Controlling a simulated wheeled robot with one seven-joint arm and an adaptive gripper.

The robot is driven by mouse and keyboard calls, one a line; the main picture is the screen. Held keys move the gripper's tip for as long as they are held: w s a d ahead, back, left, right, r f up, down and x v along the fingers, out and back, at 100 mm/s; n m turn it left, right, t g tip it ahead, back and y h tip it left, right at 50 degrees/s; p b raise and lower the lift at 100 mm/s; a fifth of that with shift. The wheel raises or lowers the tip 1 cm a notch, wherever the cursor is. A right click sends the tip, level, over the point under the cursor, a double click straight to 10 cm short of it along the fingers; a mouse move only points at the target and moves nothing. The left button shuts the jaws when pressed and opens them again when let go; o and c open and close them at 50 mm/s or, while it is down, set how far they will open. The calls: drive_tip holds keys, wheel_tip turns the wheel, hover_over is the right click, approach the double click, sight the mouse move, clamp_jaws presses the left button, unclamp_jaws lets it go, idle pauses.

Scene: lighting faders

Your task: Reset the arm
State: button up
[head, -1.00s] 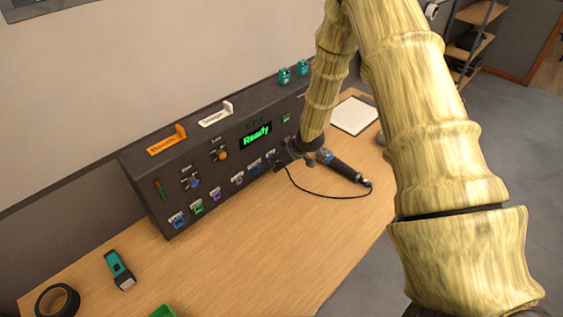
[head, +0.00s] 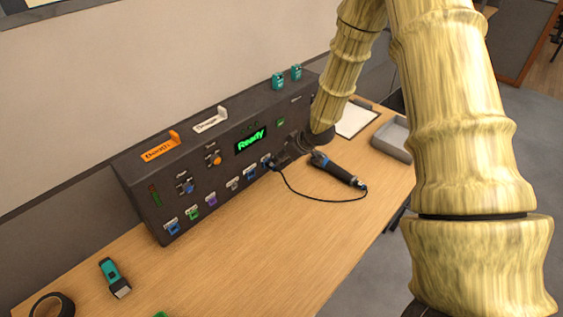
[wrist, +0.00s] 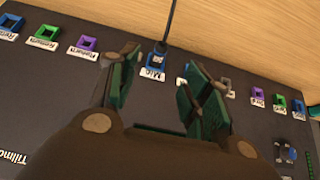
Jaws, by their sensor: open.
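My gripper (head: 296,152) is at the right part of the dark control panel (head: 150,200), close to its sloped face. In the wrist view my gripper (wrist: 160,85) has its two green-padded fingers apart, with nothing seen between them but the panel. A blue socket labelled Mic (wrist: 160,50) with a dark cable lies just beyond the fingertips. The panel's green screen (head: 251,140) reads "Ready". My bamboo-patterned arm covers the right side of the head view and hides part of the panel's right end.
A black and blue handheld device (head: 335,169) lies on the wooden table (head: 260,240), its cable looping to the panel. A teal and black tool (head: 115,278) and a black tape roll (head: 53,305) lie front left. A grey tray (head: 393,138) and white pad (head: 355,120) are at the right.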

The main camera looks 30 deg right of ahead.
drive_tip(key=shift+v, duration=1.9)
drive_tip(key=shift+r, duration=0.15)
